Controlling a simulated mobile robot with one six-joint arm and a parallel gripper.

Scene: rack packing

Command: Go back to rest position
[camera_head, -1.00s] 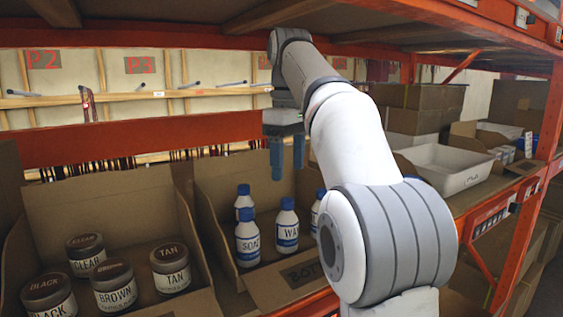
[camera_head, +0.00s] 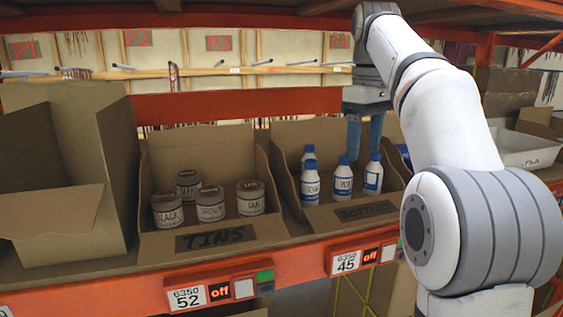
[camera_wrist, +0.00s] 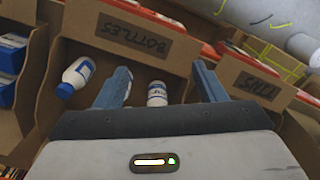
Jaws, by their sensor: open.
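My gripper (camera_head: 364,138) is open and empty. In the head view its two blue fingers point down over the bottles box (camera_head: 350,212). Several white bottles with blue caps and labels stand in that box, such as one bottle (camera_head: 343,180) below the fingers and another bottle (camera_head: 373,175) to its right. In the wrist view the blue fingers (camera_wrist: 160,88) are spread apart. A bottle (camera_wrist: 157,95) shows between them and another bottle (camera_wrist: 76,77) lies to the left in view; neither is visibly gripped.
The tins box (camera_head: 215,238) holds several labelled tins, left of the bottles box. An open cardboard box (camera_head: 60,212) is at the far left. A white tray (camera_head: 528,150) is at the right. The orange shelf edge (camera_head: 290,268) runs in front, with a shelf above.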

